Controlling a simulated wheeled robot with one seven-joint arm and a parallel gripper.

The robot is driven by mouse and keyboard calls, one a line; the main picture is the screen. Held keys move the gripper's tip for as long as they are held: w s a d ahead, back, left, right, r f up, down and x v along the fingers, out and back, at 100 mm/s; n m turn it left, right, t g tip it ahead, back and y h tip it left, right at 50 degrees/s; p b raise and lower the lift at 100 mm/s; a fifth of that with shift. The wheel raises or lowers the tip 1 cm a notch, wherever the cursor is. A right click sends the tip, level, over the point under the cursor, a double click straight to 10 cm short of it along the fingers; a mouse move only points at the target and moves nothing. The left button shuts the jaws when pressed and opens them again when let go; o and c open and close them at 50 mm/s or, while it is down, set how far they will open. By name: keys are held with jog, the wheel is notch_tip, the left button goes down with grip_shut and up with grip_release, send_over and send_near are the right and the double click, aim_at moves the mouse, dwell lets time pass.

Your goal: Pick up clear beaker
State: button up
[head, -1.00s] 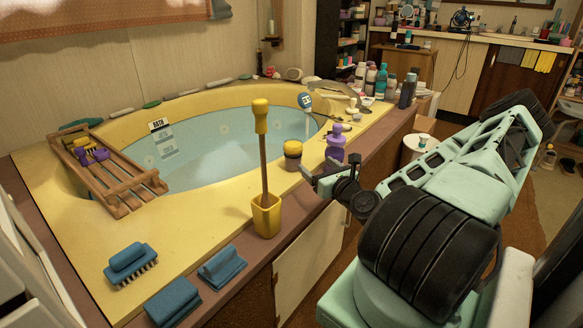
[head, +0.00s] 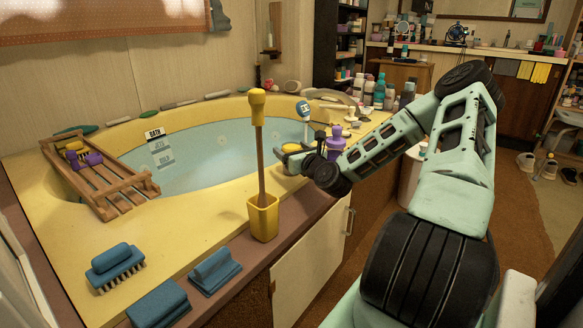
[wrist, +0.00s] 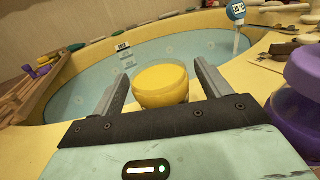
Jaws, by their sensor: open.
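My gripper (wrist: 160,76) is open, with one finger on each side of a squat round container with a yellow top (wrist: 161,82). The fingers reach along its sides, with a gap on the left; I cannot tell whether the right one touches. In the head view the container (head: 291,148) stands on the tub's near rim, its lower part hidden by my gripper (head: 289,162).
A purple bottle (wrist: 301,85) stands close on the right. A yellow holder (head: 263,218) with an upright yellow-topped handle stands nearer. A wooden rack (head: 105,180) lies across the tub (head: 215,150). Several bottles (head: 379,92) crowd the far rim.

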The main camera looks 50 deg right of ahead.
jog(key=shift+w+d, duration=0.1)
jog(key=shift+w, duration=0.2)
jog(key=c, duration=1.2)
jog(key=shift+r, duration=0.2)
